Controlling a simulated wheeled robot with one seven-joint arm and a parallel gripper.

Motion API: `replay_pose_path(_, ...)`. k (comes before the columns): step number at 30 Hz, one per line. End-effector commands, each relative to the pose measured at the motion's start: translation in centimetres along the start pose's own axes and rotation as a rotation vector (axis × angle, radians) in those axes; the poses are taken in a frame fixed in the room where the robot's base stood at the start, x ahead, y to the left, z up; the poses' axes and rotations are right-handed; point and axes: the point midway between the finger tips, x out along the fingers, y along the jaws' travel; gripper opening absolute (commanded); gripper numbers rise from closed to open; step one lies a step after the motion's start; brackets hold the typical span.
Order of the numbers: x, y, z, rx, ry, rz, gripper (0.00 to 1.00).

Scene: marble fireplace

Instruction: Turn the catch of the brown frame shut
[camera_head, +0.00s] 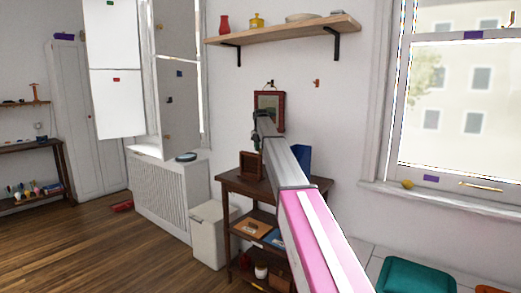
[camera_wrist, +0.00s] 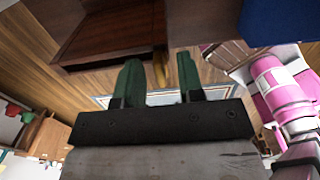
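A brown frame (camera_head: 251,165) stands on the small dark wooden table (camera_head: 232,185) in the head view, just left of my arm. In the wrist view a dark brown wooden piece (camera_wrist: 110,35), likely this frame, fills the upper left. My gripper (camera_wrist: 158,75) shows two green fingers with a gap between them; nothing is clearly held. The brown piece lies beyond the fingertips; I cannot tell whether they touch it. In the head view my gripper (camera_head: 256,145) is small and partly hidden at the arm's end, above the frame. I cannot make out the catch.
A blue upright thing (camera_head: 301,158) stands right of the brown frame. A red-framed picture (camera_head: 269,98) hangs on the wall behind my arm. A wooden shelf (camera_head: 285,31) is above. A white bin (camera_head: 209,235) stands left of the table. Open wooden floor lies at the left.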

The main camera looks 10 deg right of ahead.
Motion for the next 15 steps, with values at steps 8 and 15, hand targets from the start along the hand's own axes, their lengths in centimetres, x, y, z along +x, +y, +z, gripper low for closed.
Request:
replay_pose_path(8,-0.02,0.00,0.00,0.000,0.000,0.000,0.00)
replay_pose_path(15,-0.03,0.01,0.01,0.007,0.000,0.000,0.00)
